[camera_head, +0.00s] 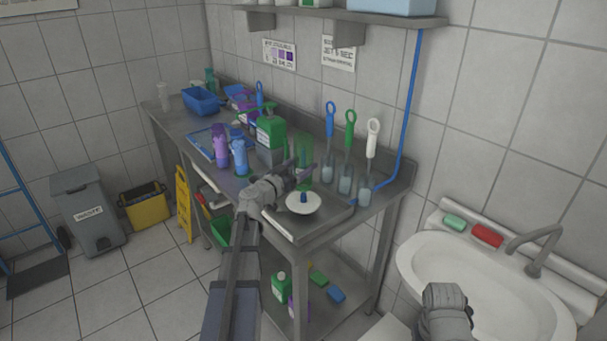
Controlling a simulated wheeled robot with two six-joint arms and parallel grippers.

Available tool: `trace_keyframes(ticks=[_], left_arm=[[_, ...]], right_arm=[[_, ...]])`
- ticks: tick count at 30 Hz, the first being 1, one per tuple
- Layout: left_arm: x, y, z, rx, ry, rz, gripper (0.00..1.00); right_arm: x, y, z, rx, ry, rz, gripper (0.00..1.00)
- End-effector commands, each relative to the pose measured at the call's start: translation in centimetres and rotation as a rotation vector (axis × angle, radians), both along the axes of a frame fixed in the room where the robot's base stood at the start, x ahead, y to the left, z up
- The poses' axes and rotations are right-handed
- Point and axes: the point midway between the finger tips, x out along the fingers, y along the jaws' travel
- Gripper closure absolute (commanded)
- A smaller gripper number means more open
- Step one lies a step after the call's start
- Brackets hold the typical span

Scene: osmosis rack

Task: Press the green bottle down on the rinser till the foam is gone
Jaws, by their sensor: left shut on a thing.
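A see-through green bottle (304,151) is upright at the front right of the steel bench. My left gripper (299,178) reaches in from the left and is shut on this bottle, covering part of it. The rinser (303,205), a round white dish with a blue nozzle in its middle, sits just below and in front of the bottle. The bottle looks apart from the nozzle. Foam inside is too small to make out. Of my right arm only a grey wrist part shows at the bottom right; its fingers are out of sight.
A purple bottle (221,148), a blue bottle (239,158) and a big green jug (271,137) stand left of the gripper. Several brushes with blue, green and white handles (372,140) stand behind on the right. A white sink (425,262) is at the right.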

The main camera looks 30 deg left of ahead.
Motion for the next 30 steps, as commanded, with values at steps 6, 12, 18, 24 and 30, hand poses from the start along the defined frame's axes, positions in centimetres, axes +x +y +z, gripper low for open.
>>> trace_keyframes(ticks=[6,12,18,24,30], left_arm=[[0.0,0.0,1.6,0.000,0.000,0.000,0.91],[0.0,0.0,3.0,0.000,0.000,0.000,0.91],[0.0,0.0,2.9,0.000,0.000,0.000,0.91],[0.0,0.0,2.9,0.000,0.000,0.000,0.91],[0.0,0.0,2.9,0.000,0.000,0.000,0.91]], right_arm=[[0.0,0.0,1.7,0.000,0.000,0.000,0.50],[0.0,0.0,3.0,0.000,0.000,0.000,0.50],[0.0,0.0,2.9,0.000,0.000,0.000,0.50],[0.0,0.0,2.9,0.000,0.000,0.000,0.50],[0.0,0.0,2.9,0.000,0.000,0.000,0.50]])
